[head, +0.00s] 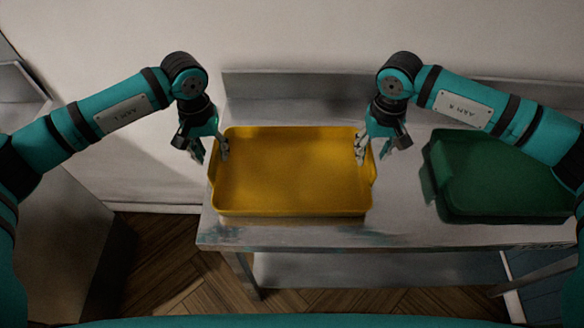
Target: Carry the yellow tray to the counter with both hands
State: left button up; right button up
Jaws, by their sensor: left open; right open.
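The yellow tray (290,180) lies flat on a metal table (300,236), near its left end and close to the front edge. My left gripper (211,152) is open at the tray's left wall, with its fingers near the rim. My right gripper (376,150) is open at the tray's right wall, with its fingers near the rim there. Whether the fingers touch the tray cannot be told. The tray appears empty.
A green tray (500,185) sits on the same table to the right, partly hidden by my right arm. The table has a raised back edge and a lower shelf (370,270). A grey metal unit (60,225) stands at the left, across a floor gap.

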pick_arm(q)
jog(key=shift+f, duration=1.25)
pick_arm(e)
jog(key=shift+f, duration=1.25)
pick_arm(q)
grip_shut()
pick_arm(e)
grip_shut()
jog(key=shift+r, duration=0.1)
